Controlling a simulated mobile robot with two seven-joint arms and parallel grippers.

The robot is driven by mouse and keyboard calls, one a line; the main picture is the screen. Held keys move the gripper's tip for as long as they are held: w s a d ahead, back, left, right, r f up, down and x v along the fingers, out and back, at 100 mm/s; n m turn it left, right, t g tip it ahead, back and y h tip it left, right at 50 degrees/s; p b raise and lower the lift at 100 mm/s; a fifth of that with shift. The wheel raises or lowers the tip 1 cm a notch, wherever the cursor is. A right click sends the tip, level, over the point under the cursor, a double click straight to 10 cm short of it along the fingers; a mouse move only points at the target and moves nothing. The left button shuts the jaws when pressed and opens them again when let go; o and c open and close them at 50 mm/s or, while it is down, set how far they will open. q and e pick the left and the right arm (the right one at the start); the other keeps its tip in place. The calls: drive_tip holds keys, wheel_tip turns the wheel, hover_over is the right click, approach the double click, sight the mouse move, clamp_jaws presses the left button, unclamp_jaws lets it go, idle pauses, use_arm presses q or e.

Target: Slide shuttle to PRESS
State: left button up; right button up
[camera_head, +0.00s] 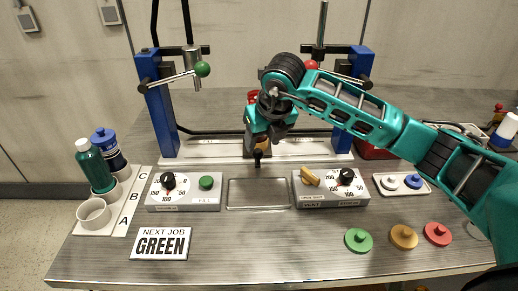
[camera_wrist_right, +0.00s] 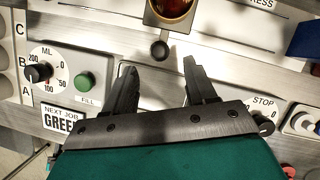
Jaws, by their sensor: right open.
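My right gripper (camera_head: 268,135) reaches in from the right over the middle of the bench. In the right wrist view its two dark fingers (camera_wrist_right: 160,75) are apart with nothing between them. The shuttle (camera_wrist_right: 170,12), a light carrier holding a red-amber round vessel, sits at the top of that view, partly cut off. Its round dark knob (camera_wrist_right: 160,50) lies just beyond and between the fingertips; I cannot tell whether they touch. In the head view my arm hides most of the shuttle. A PRESS label (camera_wrist_right: 260,3) is on the pale rail (camera_head: 200,153) to the right. My left gripper is not in view.
Blue posts (camera_head: 160,115) stand at both ends of the rail. In front are a fill panel (camera_head: 184,191), an empty tray (camera_head: 258,194) and a vent panel (camera_head: 331,188). A NEXT JOB GREEN sign (camera_head: 160,243) and colored discs (camera_head: 403,237) lie nearer. Bottles (camera_head: 96,164) stand left.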

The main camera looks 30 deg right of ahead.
sight(259, 152)
drive_tip(key=x, duration=0.5)
drive_tip(key=shift+f, duration=0.15)
clamp_jaws()
idle(0.4)
